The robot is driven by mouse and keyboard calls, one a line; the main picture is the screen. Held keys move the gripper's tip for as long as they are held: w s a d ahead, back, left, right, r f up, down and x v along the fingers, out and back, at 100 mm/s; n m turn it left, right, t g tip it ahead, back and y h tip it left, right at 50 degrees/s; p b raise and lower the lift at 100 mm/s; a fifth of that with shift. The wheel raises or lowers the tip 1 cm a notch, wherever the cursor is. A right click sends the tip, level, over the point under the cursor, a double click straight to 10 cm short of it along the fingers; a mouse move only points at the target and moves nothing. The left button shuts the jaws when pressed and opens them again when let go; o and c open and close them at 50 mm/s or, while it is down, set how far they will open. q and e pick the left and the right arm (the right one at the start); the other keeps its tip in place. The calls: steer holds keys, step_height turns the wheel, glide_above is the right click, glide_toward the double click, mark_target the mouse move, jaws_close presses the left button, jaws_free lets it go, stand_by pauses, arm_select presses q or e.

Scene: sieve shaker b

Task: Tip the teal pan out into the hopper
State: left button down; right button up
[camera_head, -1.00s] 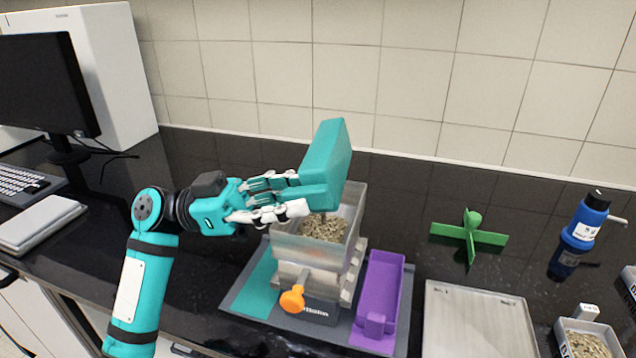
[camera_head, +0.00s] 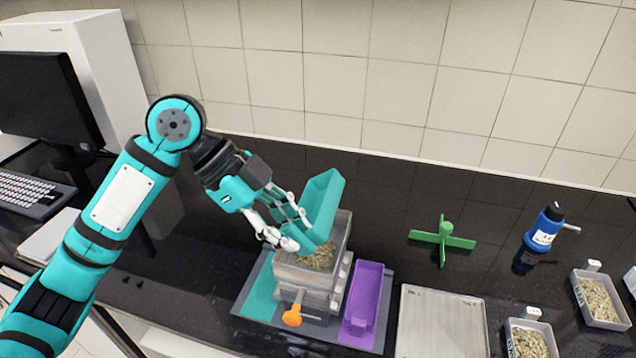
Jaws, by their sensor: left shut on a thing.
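My left gripper (camera_head: 284,226) is shut on the teal pan (camera_head: 324,204) and holds it above the hopper. The pan is steeply tilted, with its lower end at the hopper's mouth. Part of its near end is hidden by the fingers. The hopper (camera_head: 341,238) is a translucent grey box on top of the shaker, and pale grain-like material (camera_head: 318,259) shows inside it. I cannot tell whether any material is left in the pan. My right gripper is not in view.
The shaker has an orange knob (camera_head: 292,316) in front. A purple tray (camera_head: 364,296) stands to its right. A green cross-shaped piece (camera_head: 442,236), a flat grey tray (camera_head: 441,322), a blue bottle (camera_head: 545,228) and filled tubs (camera_head: 598,299) lie further right. A monitor (camera_head: 45,98) stands left.

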arm_select(q)
step_height(320, 180, up, 2)
steer(key=y+p, duration=0.2)
steer(key=p, duration=0.1)
steer(key=t+y+p, duration=0.1)
steer(key=y+p, duration=0.1)
steer(key=p, duration=0.2)
steer(key=y+p, duration=0.2)
steer(key=p, duration=0.2)
steer(key=shift+r+t+y, duration=0.25)
steer(key=shift+t+y, duration=0.15)
steer(key=shift+f, duration=0.15)
steer(key=shift+f+y, duration=0.2)
steer(key=shift+y, duration=0.1)
